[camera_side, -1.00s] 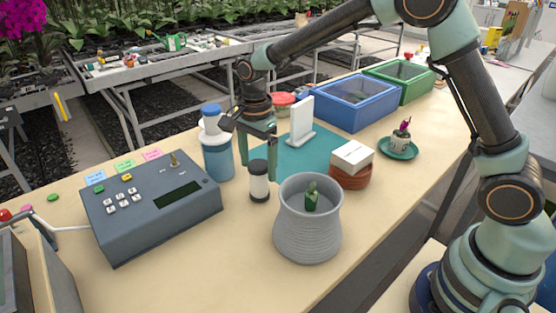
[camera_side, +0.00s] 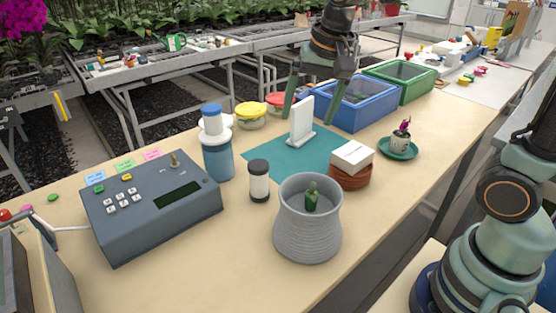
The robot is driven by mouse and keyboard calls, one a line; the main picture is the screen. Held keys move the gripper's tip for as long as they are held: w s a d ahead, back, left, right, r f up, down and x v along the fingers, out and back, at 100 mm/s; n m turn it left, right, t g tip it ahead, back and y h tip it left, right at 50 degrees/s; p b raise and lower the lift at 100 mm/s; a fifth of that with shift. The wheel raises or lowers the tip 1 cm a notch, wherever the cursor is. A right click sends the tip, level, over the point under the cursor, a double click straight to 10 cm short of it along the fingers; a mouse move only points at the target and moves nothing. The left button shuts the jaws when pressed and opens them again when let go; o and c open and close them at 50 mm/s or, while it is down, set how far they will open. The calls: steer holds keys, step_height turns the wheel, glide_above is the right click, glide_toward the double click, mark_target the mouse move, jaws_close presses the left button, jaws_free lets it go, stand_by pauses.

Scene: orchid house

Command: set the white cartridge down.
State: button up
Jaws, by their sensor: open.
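The white cartridge (camera_side: 259,187), a short white cylinder with a dark cap and dark base, appears to stand upright on the bench, between the grey control box and the ribbed grey pot. My gripper (camera_side: 308,119) is up and to the right of it, well apart from it. Its two green fingers are spread and point down, with nothing held between them. In the picture they flank the upright white panel (camera_side: 301,119) on its stand; whether they touch it or are behind it I cannot tell.
Blue (camera_side: 355,110) and green bins (camera_side: 400,85) stand at the back.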

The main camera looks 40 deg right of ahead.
steer(key=s+d+n+t, duration=0.2)
steer(key=s+d+n, duration=0.2)
steer(key=s+n, duration=0.3)
steer(key=shift+s+f+n+t, duration=0.35)
steer(key=shift+s+n+t, duration=0.05)
steer(key=shift+s, duration=0.5)
stand_by(0.4)
